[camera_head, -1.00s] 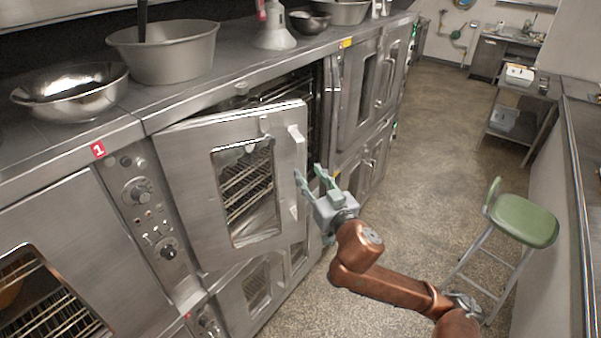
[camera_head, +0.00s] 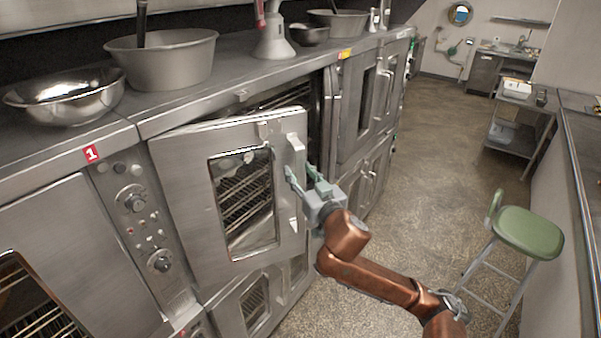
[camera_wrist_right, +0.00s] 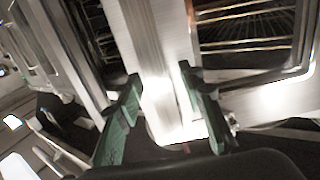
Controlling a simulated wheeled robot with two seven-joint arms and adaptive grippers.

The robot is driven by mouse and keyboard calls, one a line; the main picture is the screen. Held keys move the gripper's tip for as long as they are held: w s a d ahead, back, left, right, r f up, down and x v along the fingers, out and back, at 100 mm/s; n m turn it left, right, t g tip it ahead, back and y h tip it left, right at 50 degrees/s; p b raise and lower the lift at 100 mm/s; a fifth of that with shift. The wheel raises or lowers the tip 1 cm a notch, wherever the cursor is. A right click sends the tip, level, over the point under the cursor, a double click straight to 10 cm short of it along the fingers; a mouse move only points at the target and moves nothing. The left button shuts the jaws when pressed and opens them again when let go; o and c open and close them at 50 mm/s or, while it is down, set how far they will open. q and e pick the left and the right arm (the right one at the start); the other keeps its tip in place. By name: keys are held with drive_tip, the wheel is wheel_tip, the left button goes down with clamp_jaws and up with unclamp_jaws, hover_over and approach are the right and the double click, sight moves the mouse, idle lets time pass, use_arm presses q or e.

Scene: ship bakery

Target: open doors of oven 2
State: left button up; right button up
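A steel oven door (camera_head: 185,190) with a window stands partly open, swung out from its dark cavity with racks (camera_head: 285,98). Its upright handle (camera_head: 296,155) is at the door's right edge. My right gripper (camera_head: 306,180) is at this handle edge, with its green fingers spread. In the right wrist view, the fingers (camera_wrist_right: 160,108) stand apart on either side of a bright metal strip of the door, and contact cannot be told. A red label "1" (camera_head: 92,153) marks the counter edge at left; a yellow label (camera_head: 345,54) is farther right, its number unreadable. My left gripper is not in view.
Metal bowls (camera_head: 68,97) and a deep pan (camera_head: 165,58) stand on the counter above the ovens. A green stool (camera_head: 528,232) stands on the right by the wall. The floor aisle (camera_head: 435,150) between is clear. Other closed oven doors (camera_head: 365,100) lie beyond.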

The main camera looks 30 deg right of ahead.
drive_tip(key=shift+c, duration=0.4)
clamp_jaws()
